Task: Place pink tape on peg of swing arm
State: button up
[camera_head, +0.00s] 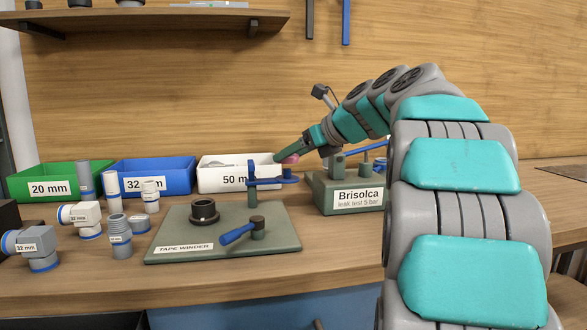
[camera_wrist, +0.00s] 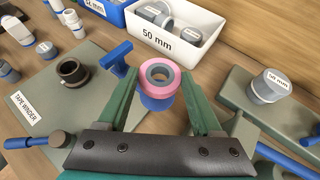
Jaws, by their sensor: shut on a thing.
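The pink tape (camera_wrist: 160,76), a small ring with a grey core, is between the two green fingers of my gripper (camera_wrist: 160,80). My gripper is shut on its sides. In the head view a bit of the pink tape (camera_head: 291,160) shows at the fingertips (camera_head: 284,155). Just below it is the blue swing arm (camera_head: 272,181), which reaches right from the green post (camera_head: 252,172) of the tape winder (camera_head: 180,247). In the wrist view a round blue part (camera_wrist: 160,103) shows under the tape. I cannot tell whether the tape touches it or surrounds the peg.
The winder plate also carries a dark ring (camera_head: 204,211) and a blue crank handle (camera_head: 238,233). A leak test block (camera_head: 347,200) stands close on the right. White (camera_head: 210,178), blue (camera_head: 150,180) and green (camera_head: 50,183) bins line the back. Several fittings (camera_head: 121,240) stand left.

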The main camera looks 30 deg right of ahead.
aim_at(290, 170)
jog(key=shift+f+b, duration=0.35)
jog(key=shift+f, duration=1.45)
jog(key=shift+f, duration=0.1)
jog(key=o, duration=1.3)
jog(key=v, duration=1.2)
jog(key=shift+p, duration=0.35)
